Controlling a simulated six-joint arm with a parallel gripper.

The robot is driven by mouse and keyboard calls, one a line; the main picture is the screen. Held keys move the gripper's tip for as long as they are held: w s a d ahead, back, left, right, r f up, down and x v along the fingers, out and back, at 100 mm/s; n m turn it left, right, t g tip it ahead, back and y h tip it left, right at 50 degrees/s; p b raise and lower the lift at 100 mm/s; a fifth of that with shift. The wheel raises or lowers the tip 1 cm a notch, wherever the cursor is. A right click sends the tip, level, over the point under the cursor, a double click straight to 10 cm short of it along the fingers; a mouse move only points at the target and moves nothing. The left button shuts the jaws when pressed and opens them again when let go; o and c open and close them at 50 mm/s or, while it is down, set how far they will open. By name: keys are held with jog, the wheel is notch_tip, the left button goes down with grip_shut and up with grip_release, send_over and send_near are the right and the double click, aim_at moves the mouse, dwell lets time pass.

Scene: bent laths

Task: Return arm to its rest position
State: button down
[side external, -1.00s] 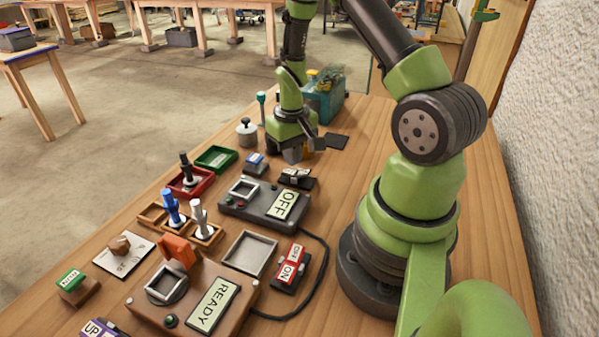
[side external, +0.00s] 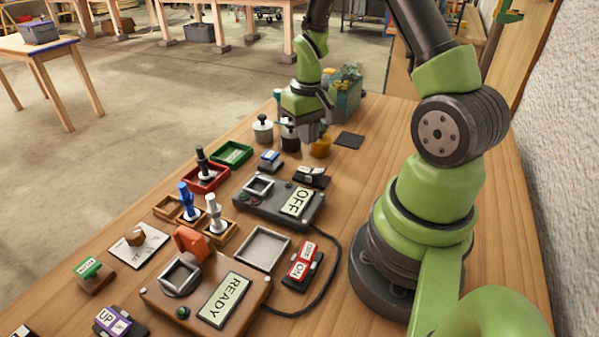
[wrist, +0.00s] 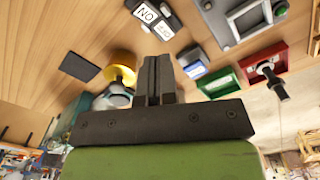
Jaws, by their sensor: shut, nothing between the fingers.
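My gripper (side external: 312,134) hangs from my green and black arm over the far part of the wooden bench in the side external view. The yellow bowl (wrist: 122,60) lies left of the fingers there.
A white knobbed jar (side external: 262,130) and a teal bin (side external: 345,95) stand near the gripper. A black square pad (side external: 349,140) lies right of it. The OFF box (side external: 285,205), trays and READY box (side external: 205,290) crowd the near bench. Bare wood (side external: 370,175) lies beside my base.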

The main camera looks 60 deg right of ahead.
jog(key=s+a+r+n+t, duration=0.1)
jog(key=a+r+t, duration=0.1)
jog(key=a+r, duration=0.55)
jog(key=s+a+r+t, duration=0.1)
jog(key=a+r+t, duration=0.25)
jog(key=r, duration=0.65)
jog(key=s+a+r+n+t+y, duration=0.1)
jog(key=s+a+r+y, duration=0.1)
jog(key=s+a+r, duration=0.2)
jog(key=shift+s+a+t, duration=0.35)
jog(key=shift+s+a, duration=0.9)
jog(key=shift+s, duration=0.6)
